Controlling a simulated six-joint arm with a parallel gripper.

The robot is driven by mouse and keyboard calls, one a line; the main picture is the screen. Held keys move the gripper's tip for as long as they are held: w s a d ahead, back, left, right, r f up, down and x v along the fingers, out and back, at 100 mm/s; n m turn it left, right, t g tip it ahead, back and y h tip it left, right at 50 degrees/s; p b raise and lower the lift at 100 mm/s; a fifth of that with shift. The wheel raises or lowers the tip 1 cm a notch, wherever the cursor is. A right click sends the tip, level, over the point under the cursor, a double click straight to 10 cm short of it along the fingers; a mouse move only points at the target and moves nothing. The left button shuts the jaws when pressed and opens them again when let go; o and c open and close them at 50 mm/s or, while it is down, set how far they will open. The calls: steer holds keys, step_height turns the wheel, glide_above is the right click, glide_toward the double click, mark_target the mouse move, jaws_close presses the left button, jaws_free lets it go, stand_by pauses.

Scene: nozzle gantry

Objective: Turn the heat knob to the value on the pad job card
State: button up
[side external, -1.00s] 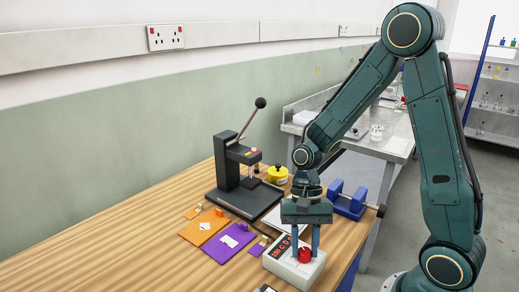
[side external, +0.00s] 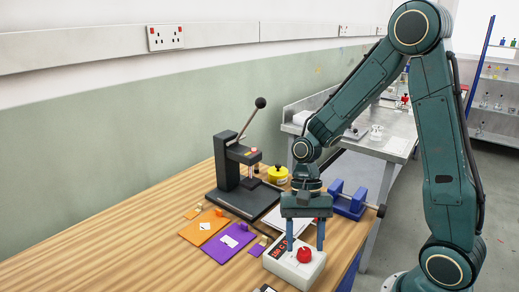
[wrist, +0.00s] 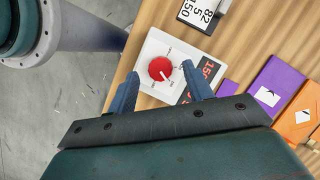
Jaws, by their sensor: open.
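The red heat knob (side external: 304,255) sits on top of a white control box (side external: 283,262). In the wrist view, the red knob (wrist: 160,68) has a white pointer mark toward the lower right, with small scale marks around it. A dark display (wrist: 205,70) beside it shows red digits that look like 150, partly hidden by a finger. My gripper (side external: 305,248) is open above the box, its fingers apart on either side of the knob and seemingly above it. I cannot tell which card is the pad job card; no card text is legible in the side view.
An orange pad (side external: 203,227) and a purple pad (side external: 220,252) carry small white labels. A black lever press (side external: 228,180), yellow-lidded pot (side external: 277,172) and blue fixture (side external: 350,204) stand behind.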

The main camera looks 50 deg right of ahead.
steer(key=v, duration=1.2)
steer(key=shift+r, duration=0.15)
steer(key=shift+r, duration=0.1)
steer(key=s+a+r+n+t+h, duration=0.1)
steer(key=s+r+n+t, duration=0.2)
steer(key=s+n+t, duration=0.1)
steer(key=s+a+r+n+t+h, duration=0.1)
steer(key=s+r+n+t+h, duration=0.1)
steer(key=s+n, duration=0.4)
steer(key=shift+s+r+n+t+h, duration=0.3)
steer(key=shift+s+r+t, duration=0.6)
steer(key=shift+t, duration=0.3)
